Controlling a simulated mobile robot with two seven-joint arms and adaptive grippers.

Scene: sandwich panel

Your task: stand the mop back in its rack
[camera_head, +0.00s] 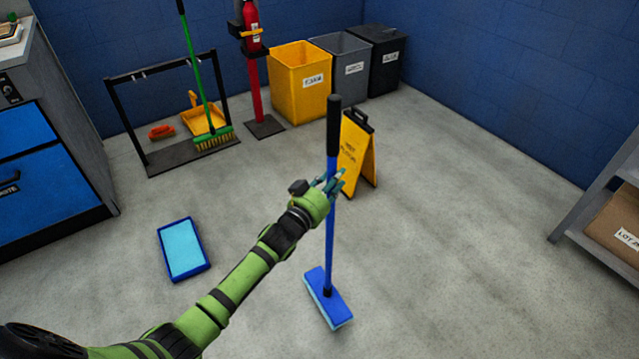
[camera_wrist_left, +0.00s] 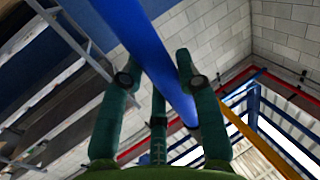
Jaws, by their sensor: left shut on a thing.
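The mop (camera_head: 330,240) has a blue handle with a black grip at the top and a flat blue head. It stands nearly upright with its head on or just above the floor; I cannot tell which. My left gripper (camera_head: 329,183) is shut on the upper handle, below the black grip. In the left wrist view the blue handle (camera_wrist_left: 145,40) passes between the fingers of my left gripper (camera_wrist_left: 155,75). The black rack (camera_head: 112,105) stands at the back left, with a green broom (camera_head: 196,70) upright in it. My right gripper is not in view.
A blue tray (camera_head: 184,249) lies on the floor left of the mop. A yellow floor sign (camera_head: 358,155) stands close behind the mop. An orange dustpan (camera_head: 203,117) and brush (camera_head: 161,131) are at the rack. Bins and a red extinguisher (camera_head: 252,25) line the back wall.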

